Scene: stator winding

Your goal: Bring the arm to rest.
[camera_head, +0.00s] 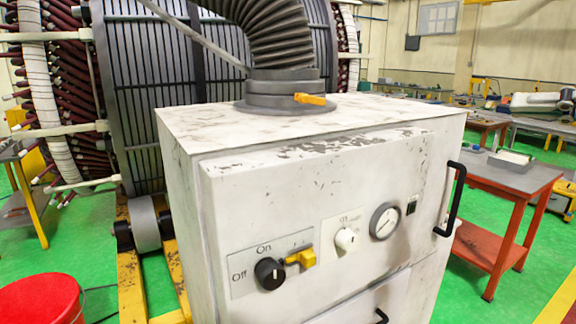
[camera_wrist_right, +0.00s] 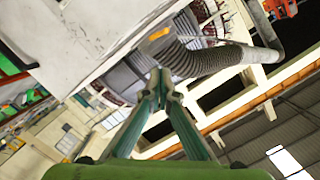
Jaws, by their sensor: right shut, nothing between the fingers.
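My right gripper (camera_wrist_right: 161,76) shows in the right wrist view. Its two greenish fingers meet at the tips, with nothing between them. It appears to be in free air, with the worn white cabinet (camera_head: 330,190) and its ribbed dark hose (camera_head: 275,35) beyond it. The cabinet (camera_wrist_right: 85,30) and the hose (camera_wrist_right: 215,60) look tilted in the wrist view. No clear view of either gripper shows in the head view. My left gripper is in neither view.
The cabinet front carries a black knob (camera_head: 269,273), a yellow lever (camera_head: 303,257), a gauge (camera_head: 384,222) and a black handle (camera_head: 449,200). A large stator (camera_head: 180,80) stands behind. A red-legged table (camera_head: 505,175) is at right, a red bucket (camera_head: 40,300) at lower left.

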